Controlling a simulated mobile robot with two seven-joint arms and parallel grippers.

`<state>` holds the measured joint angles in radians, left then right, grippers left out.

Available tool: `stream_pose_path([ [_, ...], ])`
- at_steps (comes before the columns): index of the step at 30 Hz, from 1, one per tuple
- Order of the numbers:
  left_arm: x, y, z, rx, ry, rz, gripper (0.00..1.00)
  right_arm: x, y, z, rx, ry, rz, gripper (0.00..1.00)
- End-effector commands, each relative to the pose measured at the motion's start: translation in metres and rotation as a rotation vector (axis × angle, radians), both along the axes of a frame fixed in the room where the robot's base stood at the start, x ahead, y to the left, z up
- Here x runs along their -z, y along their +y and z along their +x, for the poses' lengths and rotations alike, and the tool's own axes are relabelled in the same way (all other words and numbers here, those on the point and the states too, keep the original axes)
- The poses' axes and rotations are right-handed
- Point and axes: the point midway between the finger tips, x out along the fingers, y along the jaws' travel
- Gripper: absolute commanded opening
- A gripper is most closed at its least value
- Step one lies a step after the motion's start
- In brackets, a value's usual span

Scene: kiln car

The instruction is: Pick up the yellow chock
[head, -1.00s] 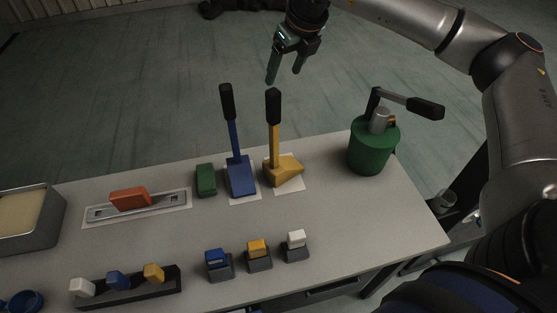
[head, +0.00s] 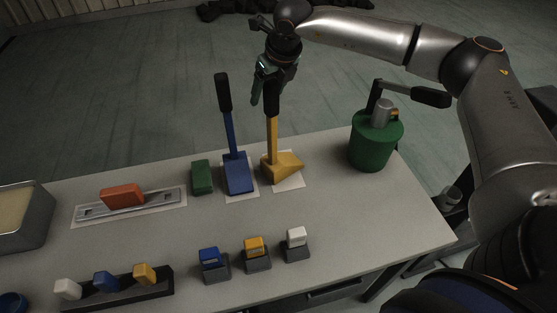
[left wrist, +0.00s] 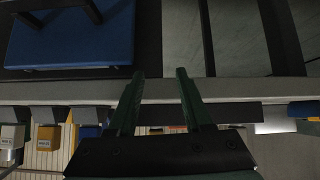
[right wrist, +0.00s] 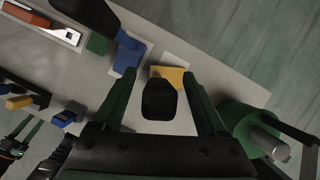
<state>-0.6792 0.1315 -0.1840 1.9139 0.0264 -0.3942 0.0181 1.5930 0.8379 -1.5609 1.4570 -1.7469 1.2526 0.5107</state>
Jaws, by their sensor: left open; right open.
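The yellow chock (head: 283,166) is a wedge on a white patch of the table, with an upright yellow handle ending in a black grip (head: 271,98). My right gripper (head: 263,98) is open at the top of that grip. In the right wrist view the black grip (right wrist: 159,101) stands between the open fingers, with clear gaps on both sides, and part of the yellow wedge (right wrist: 168,76) shows beyond it. My left gripper (left wrist: 157,78) is open and empty in its own wrist view, away from the chock; it is not seen in the head view.
A blue chock (head: 238,174) with a similar handle stands just left, beside a green block (head: 202,177). A green pot with a crank (head: 375,143) stands right. Small blue (head: 210,257), yellow (head: 254,246) and white (head: 297,236) blocks sit on grey bases in front.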

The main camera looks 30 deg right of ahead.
Motion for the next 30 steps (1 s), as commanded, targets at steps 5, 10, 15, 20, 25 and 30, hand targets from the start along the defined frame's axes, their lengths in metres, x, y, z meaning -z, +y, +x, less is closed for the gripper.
stream_pose_path([
  [5, -0.0009, 0.0, 0.0, 0.0, 0.0, 0.0, 0.5, -0.0014, 0.0, -0.0001, 0.0, 0.0, 0.0, 0.68],
  [10, -0.0009, 0.0, 0.0, 0.0, 0.0, 0.0, 0.5, -0.0014, -0.0001, -0.0002, 0.0, 0.0, 0.0, 0.49],
  [15, -0.0009, -0.0001, -0.0001, -0.001, 0.0, -0.001, 0.5, -0.0015, -0.0001, -0.0003, 0.0, 0.0, 0.0, 0.3],
  [20, -0.0009, -0.0002, 0.0, -0.001, 0.0, -0.001, 0.5, -0.0016, -0.0003, -0.0003, 0.0, 0.0, 0.0, 0.12],
  [25, -0.0009, -0.0002, 0.0, -0.001, 0.0, -0.001, 0.5, -0.0016, -0.0004, -0.0003, 0.0, 0.0, 0.0, 0.0],
  [30, -0.0009, -0.0002, 0.0, -0.001, 0.0, -0.001, 0.5, -0.0017, -0.0005, -0.0003, 0.0, 0.0, -0.001, 0.0],
])
